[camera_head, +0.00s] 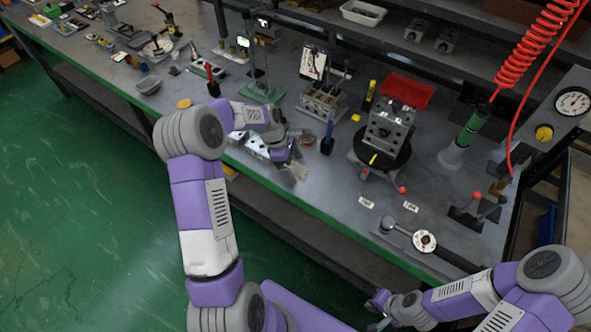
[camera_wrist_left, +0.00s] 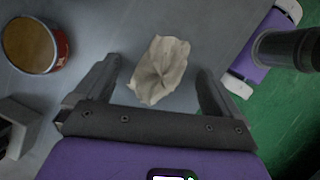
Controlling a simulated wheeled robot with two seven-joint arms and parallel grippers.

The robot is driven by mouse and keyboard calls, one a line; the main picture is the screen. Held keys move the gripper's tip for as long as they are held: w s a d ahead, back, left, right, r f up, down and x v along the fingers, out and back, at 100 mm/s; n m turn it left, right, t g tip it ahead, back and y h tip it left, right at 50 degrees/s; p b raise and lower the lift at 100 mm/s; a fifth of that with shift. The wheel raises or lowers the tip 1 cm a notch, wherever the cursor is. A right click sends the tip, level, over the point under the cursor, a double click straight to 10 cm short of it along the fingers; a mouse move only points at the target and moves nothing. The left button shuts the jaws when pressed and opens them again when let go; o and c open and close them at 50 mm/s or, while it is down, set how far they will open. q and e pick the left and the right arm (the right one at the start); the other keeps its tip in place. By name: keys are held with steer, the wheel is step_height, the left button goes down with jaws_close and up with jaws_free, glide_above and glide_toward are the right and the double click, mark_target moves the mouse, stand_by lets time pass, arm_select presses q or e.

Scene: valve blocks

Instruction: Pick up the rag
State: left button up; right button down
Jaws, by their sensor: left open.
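The rag (camera_wrist_left: 160,71) is a crumpled pale beige cloth lying on the grey bench top. It also shows in the head view, close to the bench's front edge (camera_head: 300,172). My left gripper (camera_wrist_left: 158,78) is open, with one finger on each side of the rag in the wrist view. No contact shows, and the height of the fingers above the bench is hard to tell. In the head view my left gripper (camera_head: 290,164) is at the rag, partly hidden by its own wrist. My right gripper (camera_head: 375,311) is off the bench at the lower right; its jaws are too small to read.
A round tin with a red label (camera_wrist_left: 48,47) stands left of the rag in the wrist view. A dark cup with a blue handle (camera_head: 327,143) is close by on the right. The valve block (camera_head: 389,128) stands farther right. The green floor (camera_head: 100,200) lies beyond the bench edge.

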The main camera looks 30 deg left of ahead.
mark_target(293, 164)
arm_select(q)
steer(key=shift+c, duration=0.3)
steer(key=c, duration=1)
steer(key=shift+c, duration=0.2)
step_height(293, 164, up, 10)
steer(key=p, duration=0.2)
steer(key=shift+r+p, duration=0.1)
steer(key=shift+p, duration=0.2)
